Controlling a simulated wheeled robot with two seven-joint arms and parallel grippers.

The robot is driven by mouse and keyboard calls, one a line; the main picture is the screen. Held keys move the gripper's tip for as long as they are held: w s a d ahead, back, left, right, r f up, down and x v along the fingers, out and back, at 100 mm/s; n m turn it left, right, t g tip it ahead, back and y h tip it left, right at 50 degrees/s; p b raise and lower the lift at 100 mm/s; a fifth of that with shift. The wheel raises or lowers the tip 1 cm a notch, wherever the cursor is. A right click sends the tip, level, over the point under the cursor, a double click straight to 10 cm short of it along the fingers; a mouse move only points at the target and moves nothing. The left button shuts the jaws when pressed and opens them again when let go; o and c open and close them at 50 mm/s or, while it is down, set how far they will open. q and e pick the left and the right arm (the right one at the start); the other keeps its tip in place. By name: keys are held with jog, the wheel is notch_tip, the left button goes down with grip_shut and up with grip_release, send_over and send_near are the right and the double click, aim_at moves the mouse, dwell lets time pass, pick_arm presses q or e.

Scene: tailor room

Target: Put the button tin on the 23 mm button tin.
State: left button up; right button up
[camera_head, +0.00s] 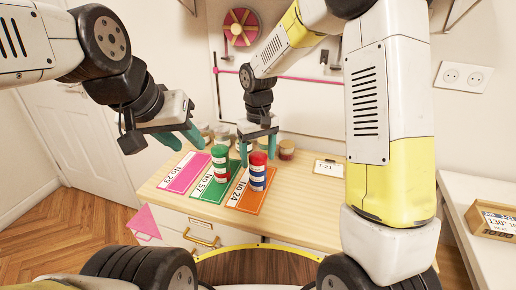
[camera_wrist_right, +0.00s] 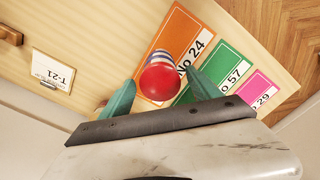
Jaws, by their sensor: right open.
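A stack of round tins with red, white and blue bands (camera_head: 258,172) stands on an orange card marked No 24 (camera_head: 237,198). Its red top (camera_wrist_right: 160,82) shows in the right wrist view. A stack of red, white and green tins (camera_head: 220,163) stands on the green No 57 card (camera_head: 204,191). No size label is readable, so I cannot tell which tin is the 23 mm one. My right gripper (camera_head: 258,150) is open just above the red-topped stack, its teal fingers to either side of the top. My left gripper (camera_head: 181,138) is open and empty, above and left of the green stack.
Several pale and brown-red round tins (camera_head: 287,150) stand at the back of the wooden counter (camera_head: 300,188). A pink card (camera_head: 184,173) lies bare at left. A T-21 tag (camera_head: 328,168) lies at right. Bare counter shows between the orange card and the tag.

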aim_at(258, 156)
notch_tip(258, 156, up, 11)
jog(key=s+d+r+m+t+y, duration=0.1)
jog(key=s+d+r+m+t, duration=0.15)
jog(key=s+d+r, duration=0.55)
jog(key=s+d+f+m+t+y, duration=0.1)
jog(key=s+d+m+t, duration=0.1)
jog(key=s+d, duration=0.4)
jog(key=s+t, duration=0.1)
jog(key=s, duration=0.4)
jog(key=shift+s+t, duration=0.35)
